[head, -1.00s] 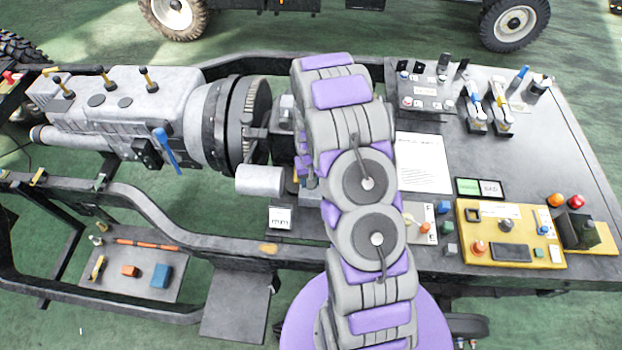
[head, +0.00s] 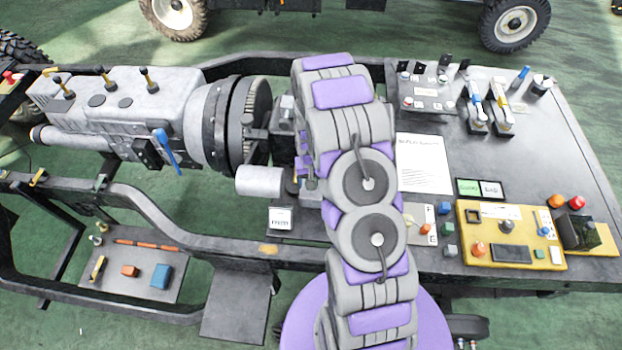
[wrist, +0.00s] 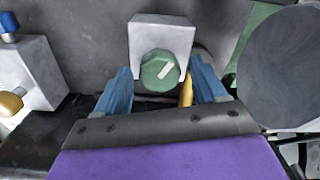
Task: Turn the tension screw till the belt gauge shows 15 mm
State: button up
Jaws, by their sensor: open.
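In the wrist view a green knob (wrist: 159,70) with a white mark sits on the front of a light grey block (wrist: 163,32); I cannot tell for sure that it is the tension screw. My gripper (wrist: 161,78) is open, with one blue finger on each side of the knob and visible space beside it. In the head view my own arm hides the knob and most of the gripper. A small white display (head: 280,218) stands on the frame rail left of my arm. It may be the belt gauge; its characters are too small to read surely.
A grey cylinder (head: 259,181) lies left of my arm; a large dark round part (wrist: 283,65) is close at right in the wrist view. A second grey block (wrist: 30,75) with blue and yellow knobs is at left. A yellow control panel (head: 510,235) is on the right.

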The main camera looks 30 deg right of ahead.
jog(key=shift+r, duration=0.1)
notch_tip(320, 180, up, 17)
jog(key=p, duration=0.1)
dwell(0.4)
jog(key=shift+r, duration=0.1)
dwell(0.3)
jog(key=s+a+r+n+b, duration=0.2)
jog(key=s+a+r, duration=0.8)
jog(key=s+r, duration=0.4)
jog(key=s+a+r+n+g, duration=0.1)
jog(key=s+a, duration=0.1)
jog(key=s, duration=0.7)
jog(key=s+a+b, duration=0.1)
jog(key=s+a, duration=0.1)
jog(key=s, duration=0.7)
jog(key=shift+s+r+n+g, duration=0.25)
jog(key=shift+r+n+g, duration=0.1)
jog(key=shift+n+g, duration=0.05)
jog(key=shift+a, duration=0.1)
